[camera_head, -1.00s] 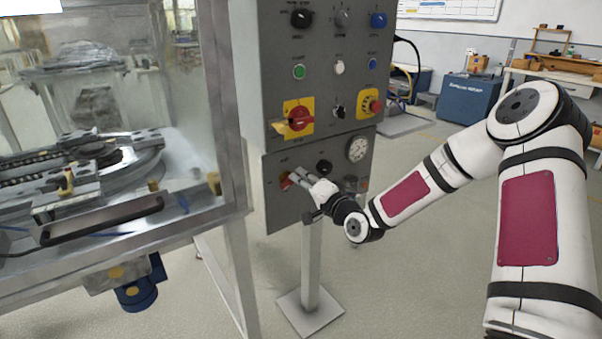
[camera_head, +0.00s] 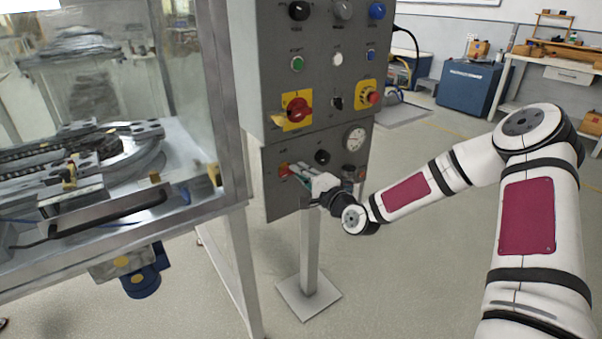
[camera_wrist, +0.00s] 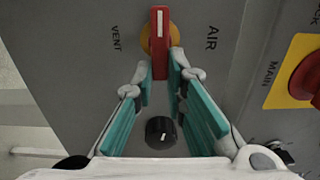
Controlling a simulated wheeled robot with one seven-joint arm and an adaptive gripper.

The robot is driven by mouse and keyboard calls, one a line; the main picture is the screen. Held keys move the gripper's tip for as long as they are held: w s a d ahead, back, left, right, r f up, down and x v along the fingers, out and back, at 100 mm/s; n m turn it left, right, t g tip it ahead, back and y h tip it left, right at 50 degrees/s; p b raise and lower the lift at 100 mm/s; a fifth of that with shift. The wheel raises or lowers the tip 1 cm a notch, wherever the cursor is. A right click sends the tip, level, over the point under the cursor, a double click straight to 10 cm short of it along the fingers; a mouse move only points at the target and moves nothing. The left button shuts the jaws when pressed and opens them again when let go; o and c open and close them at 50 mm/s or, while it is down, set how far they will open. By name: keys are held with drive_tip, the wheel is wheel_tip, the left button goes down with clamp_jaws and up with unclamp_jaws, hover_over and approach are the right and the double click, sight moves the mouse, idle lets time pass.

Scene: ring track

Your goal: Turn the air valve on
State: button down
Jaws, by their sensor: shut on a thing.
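The air valve is a red handle (camera_wrist: 160,30) with a white stripe on a yellow round base, between the labels VENT on the left and AIR on the right in the wrist view. There the handle stands upright in the picture. My gripper (camera_wrist: 161,72) has its teal-padded fingers on either side of the handle's near end and is shut on it. In the head view the red handle (camera_head: 284,169) shows at the lower left of the lower grey panel, partly hidden by my gripper (camera_head: 293,172).
A black knob (camera_wrist: 161,130) lies below the fingers in the wrist view. The red main switch (camera_head: 297,110) on a yellow plate, an emergency stop (camera_head: 373,97) and a pressure gauge (camera_head: 354,139) are close by. A glazed machine (camera_head: 110,130) stands left of the panel.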

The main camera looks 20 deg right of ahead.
drive_tip(key=c, duration=1.6)
unclamp_jaws()
drive_tip(key=v, duration=1.2)
